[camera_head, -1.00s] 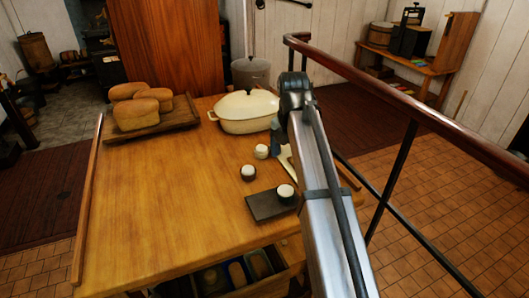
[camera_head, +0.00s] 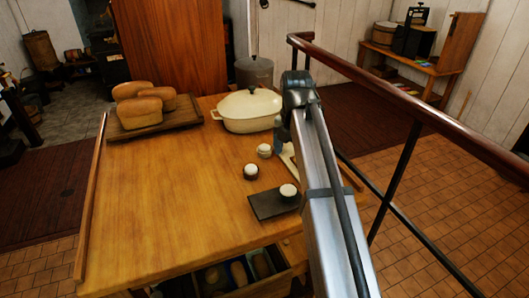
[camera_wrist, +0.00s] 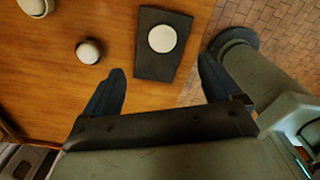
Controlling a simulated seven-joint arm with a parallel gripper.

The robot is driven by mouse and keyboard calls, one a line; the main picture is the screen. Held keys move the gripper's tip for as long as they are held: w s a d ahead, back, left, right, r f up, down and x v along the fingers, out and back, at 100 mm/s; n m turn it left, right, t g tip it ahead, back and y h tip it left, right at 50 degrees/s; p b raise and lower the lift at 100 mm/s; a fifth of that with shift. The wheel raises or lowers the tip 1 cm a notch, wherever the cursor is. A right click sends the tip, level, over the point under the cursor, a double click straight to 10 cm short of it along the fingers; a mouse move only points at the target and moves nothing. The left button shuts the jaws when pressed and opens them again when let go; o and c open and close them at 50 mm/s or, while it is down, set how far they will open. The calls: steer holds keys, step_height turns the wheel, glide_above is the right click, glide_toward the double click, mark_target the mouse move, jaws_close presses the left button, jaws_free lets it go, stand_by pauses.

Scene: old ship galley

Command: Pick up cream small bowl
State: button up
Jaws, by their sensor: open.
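Three small round things stand on the wooden table. The farthest one is cream all over (camera_head: 264,150) and looks most like the cream small bowl; it is cut off at the upper left of the wrist view (camera_wrist: 36,5). A dark one with a cream top (camera_head: 250,172) stands nearer, also in the wrist view (camera_wrist: 89,51). A third with a cream top (camera_head: 289,190) sits on a dark slab (camera_head: 268,206). My gripper (camera_wrist: 160,88) is open and empty, its fingers pointing toward the slab in the wrist view. My arm mostly hides it in the head view.
A cream lidded pot (camera_head: 247,110) stands at the table's back right. A board with several loaves (camera_head: 140,110) is at the back left. The table's left and middle (camera_head: 165,195) are clear. A railing (camera_head: 405,105) runs along the right. An open drawer (camera_head: 245,275) shows in front.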

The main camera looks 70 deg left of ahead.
steer(key=w+a+m, duration=0.1)
steer(key=a+m, duration=1)
steer(key=m, duration=2.5)
glide_above(264, 145)
steer(key=f, duration=0.2)
step_height(264, 145, down, 13)
steer(key=shift+d+f, duration=0.15)
steer(key=shift+c, duration=0.4)
steer(key=c, duration=1.1)
